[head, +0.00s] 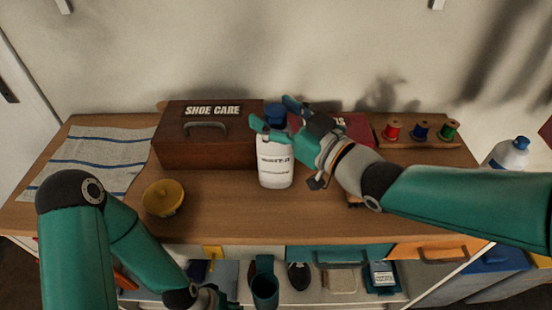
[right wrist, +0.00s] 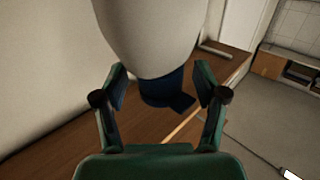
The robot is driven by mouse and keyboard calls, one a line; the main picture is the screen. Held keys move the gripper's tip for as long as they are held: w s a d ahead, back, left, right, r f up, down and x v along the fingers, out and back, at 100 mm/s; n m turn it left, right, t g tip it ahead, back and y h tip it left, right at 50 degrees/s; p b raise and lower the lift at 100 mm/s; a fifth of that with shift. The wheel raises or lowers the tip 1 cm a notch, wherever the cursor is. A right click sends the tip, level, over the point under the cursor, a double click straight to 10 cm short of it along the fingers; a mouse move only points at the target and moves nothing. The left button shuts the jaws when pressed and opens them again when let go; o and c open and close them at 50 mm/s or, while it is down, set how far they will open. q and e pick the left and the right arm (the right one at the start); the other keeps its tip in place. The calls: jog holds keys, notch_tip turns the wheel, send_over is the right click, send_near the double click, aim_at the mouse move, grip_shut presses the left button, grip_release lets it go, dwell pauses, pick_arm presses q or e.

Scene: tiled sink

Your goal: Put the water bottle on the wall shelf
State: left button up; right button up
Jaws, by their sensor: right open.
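A white bottle (head: 275,162) with a blue cap and a dark label, too blurred to read surely, stands upright on the wooden counter in front of the shoe care box. My right gripper (head: 275,114) is open at the height of its cap. In the right wrist view the blue cap (right wrist: 160,88) shows between the two spread fingers (right wrist: 160,95), with the white body above it; I cannot tell if they touch. My left gripper (head: 208,297) is low at the bottom edge, mostly hidden. The wall shelf is not clearly in view.
The brown shoe care box (head: 205,133) stands behind left. A striped cloth (head: 85,160) and yellow round object (head: 163,198) lie left. Thread spools (head: 421,131) sit back right. A second white bottle (head: 505,156) with a blue cap stands far right. White fittings (head: 437,4) show high on the wall.

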grip_shut()
dwell(0.3)
jog(key=shift+r, duration=0.2)
